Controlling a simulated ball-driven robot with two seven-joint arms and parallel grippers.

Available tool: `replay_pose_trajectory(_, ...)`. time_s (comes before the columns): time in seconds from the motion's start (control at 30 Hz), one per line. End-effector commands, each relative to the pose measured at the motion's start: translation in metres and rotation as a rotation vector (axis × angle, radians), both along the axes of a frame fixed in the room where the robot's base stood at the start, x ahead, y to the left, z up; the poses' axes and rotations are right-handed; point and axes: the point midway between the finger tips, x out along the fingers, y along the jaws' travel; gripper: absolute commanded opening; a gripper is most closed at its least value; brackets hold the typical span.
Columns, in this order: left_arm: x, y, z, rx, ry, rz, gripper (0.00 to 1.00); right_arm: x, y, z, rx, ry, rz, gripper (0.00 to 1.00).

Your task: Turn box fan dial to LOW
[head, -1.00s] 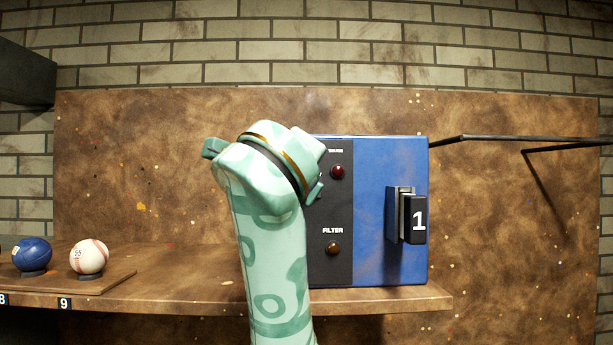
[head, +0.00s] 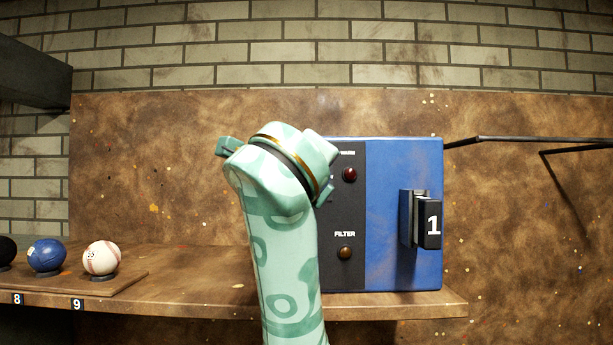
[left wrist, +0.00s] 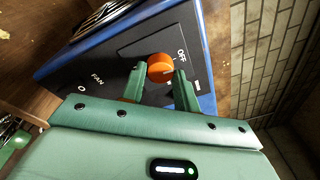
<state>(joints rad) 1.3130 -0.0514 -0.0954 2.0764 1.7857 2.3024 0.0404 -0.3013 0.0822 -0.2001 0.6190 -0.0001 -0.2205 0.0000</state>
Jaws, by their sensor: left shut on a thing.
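The box fan unit is a blue box with a black panel (head: 428,270), standing on the shelf in the head view. In the left wrist view its black panel (left wrist: 120,70) carries the labels OFF and FAN. An orange dial (left wrist: 160,66) sits near the OFF label. My left gripper (left wrist: 160,80) has its two green fingers on either side of this dial and is shut on it. Which setting the dial points to is not clear. In the head view my left wrist hides the dial and fingertips. My right gripper is out of view.
A red lamp (head: 350,174), an amber FILTER lamp (head: 345,252) and a black switch marked 1 (head: 428,222) are on the box. Another orange part (left wrist: 129,99) is mostly hidden. A blue ball (head: 46,256) and a baseball (head: 101,258) stand at left. A dark rod (head: 530,139) extends right.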

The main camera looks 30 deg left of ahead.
Motion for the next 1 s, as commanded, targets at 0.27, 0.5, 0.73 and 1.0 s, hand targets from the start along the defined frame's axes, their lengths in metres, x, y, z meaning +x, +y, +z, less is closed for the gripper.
replay_pose_trajectory(0.27,0.001,-0.001,0.001,0.149,0.096,-0.003,0.08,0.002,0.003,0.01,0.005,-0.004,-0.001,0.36)
replay_pose_trajectory(0.5,0.001,-0.001,0.001,0.339,0.214,-0.005,0.08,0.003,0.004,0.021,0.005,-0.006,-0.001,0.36)
replay_pose_trajectory(0.73,0.001,-0.001,0.002,0.525,0.329,-0.005,0.08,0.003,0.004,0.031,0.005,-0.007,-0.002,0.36)
replay_pose_trajectory(1.0,0.001,-0.001,0.002,0.743,0.464,-0.005,0.08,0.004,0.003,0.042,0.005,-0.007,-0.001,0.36)
